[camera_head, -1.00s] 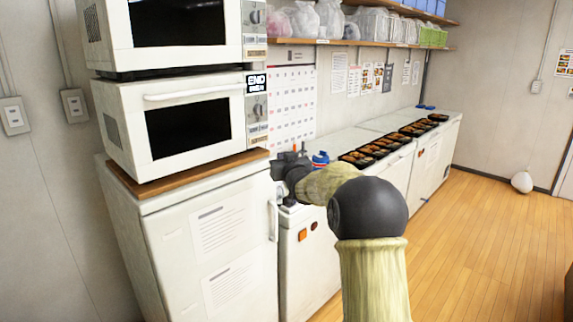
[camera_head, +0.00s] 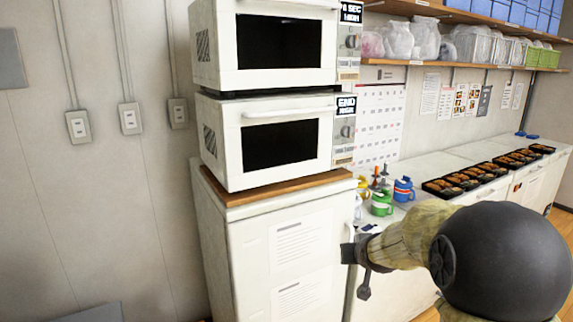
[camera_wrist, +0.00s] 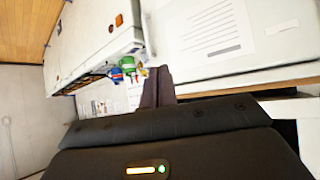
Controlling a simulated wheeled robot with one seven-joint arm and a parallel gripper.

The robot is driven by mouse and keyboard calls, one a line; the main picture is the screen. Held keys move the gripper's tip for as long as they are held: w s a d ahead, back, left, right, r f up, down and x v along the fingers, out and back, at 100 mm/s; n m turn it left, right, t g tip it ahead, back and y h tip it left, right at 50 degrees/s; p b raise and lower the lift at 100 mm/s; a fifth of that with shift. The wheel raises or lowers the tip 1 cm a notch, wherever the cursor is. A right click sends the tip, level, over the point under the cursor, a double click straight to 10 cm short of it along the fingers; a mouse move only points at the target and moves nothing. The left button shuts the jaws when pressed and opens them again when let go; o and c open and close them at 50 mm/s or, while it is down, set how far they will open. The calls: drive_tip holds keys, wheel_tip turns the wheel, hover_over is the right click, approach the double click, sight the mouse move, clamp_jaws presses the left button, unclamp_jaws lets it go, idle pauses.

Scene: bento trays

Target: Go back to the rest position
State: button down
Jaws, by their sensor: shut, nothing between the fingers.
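My gripper (camera_head: 352,252) is at the end of my bent arm, in front of the white cabinet and near its handle in the head view. Whether it touches the handle cannot be told. In the wrist view its dark fingers (camera_wrist: 158,86) are together with nothing between them. My arm covers part of the counter front. No task object is named.
Two microwaves, upper (camera_head: 280,42) and lower (camera_head: 268,138), are stacked on the cabinet (camera_head: 260,235). A green mug (camera_head: 382,204) and a blue mug (camera_head: 403,190) stand on the counter. Several bento trays (camera_head: 437,188) line it. A shelf (camera_head: 440,64) runs above.

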drive_tip(key=s+a+f+g, duration=0.1)
drive_tip(key=s+f+g, duration=0.1)
drive_tip(key=s, duration=0.6)
drive_tip(key=s+a+f+g+p, duration=0.1)
drive_tip(key=s+f+g, duration=0.1)
drive_tip(key=s, duration=0.7)
drive_tip(key=s+a+f+g+p, duration=0.1)
drive_tip(key=s+f+g, duration=0.2)
drive_tip(key=s, duration=0.6)
drive_tip(key=shift+a+g, duration=0.3)
drive_tip(key=shift+a, duration=0.1)
